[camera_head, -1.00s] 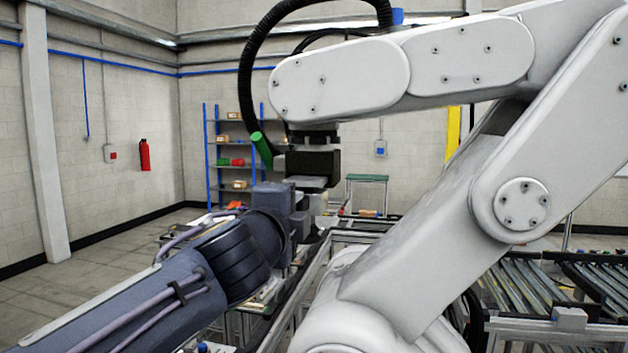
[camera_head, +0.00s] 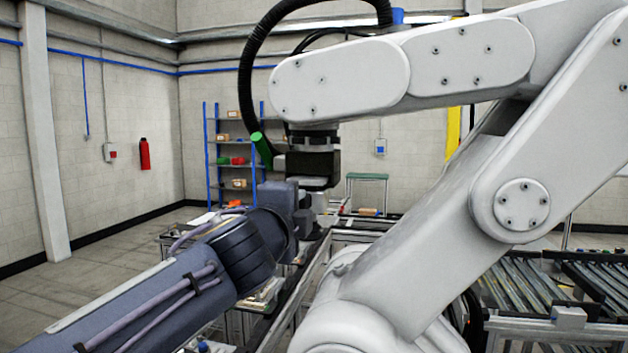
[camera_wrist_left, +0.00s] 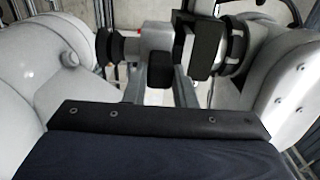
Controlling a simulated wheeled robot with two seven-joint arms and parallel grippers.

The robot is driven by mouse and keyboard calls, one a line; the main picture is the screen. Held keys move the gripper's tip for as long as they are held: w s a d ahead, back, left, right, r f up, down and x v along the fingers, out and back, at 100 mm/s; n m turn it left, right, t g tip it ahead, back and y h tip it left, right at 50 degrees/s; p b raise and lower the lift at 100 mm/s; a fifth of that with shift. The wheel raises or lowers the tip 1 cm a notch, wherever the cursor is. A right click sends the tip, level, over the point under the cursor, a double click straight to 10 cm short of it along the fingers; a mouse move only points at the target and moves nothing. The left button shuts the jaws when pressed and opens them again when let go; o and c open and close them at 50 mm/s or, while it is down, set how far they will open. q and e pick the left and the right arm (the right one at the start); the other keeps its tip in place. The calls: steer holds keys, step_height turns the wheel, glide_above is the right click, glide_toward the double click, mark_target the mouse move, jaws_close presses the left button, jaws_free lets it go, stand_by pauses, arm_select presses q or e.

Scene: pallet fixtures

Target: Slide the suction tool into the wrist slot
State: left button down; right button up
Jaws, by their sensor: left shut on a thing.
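The white industrial arm (camera_head: 415,75) ends in a dark wrist block (camera_head: 318,168), which holds the slot. My left gripper (camera_head: 307,203) is directly below that block, shut on the suction tool (camera_head: 322,203), a small grey body mostly hidden behind the gripper. In the left wrist view the suction tool (camera_wrist_left: 157,38) shows a grey body with a black round cup on its left. Its other end meets the dark wrist block (camera_wrist_left: 204,42). The tool's top appears against or inside the block; how deep it sits I cannot tell. My right gripper is out of view.
The white arm's thick lower link (camera_head: 430,230) stands close on the right. A black hose (camera_head: 247,75) with a green end hangs left of the wrist. Roller conveyors (camera_head: 540,300) lie at the right. A blue shelf (camera_head: 235,155) stands at the back.

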arm_select(q)
steer(key=shift+w+r, duration=0.1)
stand_by(0.3)
steer(key=shift+w+d, duration=0.25)
steer(key=shift+w, duration=0.35)
steer(key=shift+w, duration=0.1)
steer(key=shift+w+d+p, duration=0.25)
steer(key=shift+w+p, duration=0.1)
steer(key=shift+w, duration=0.15)
steer(key=shift+w, duration=0.15)
stand_by(0.4)
steer(key=shift+w+d, duration=0.15)
steer(key=shift+w, duration=0.3)
stand_by(0.3)
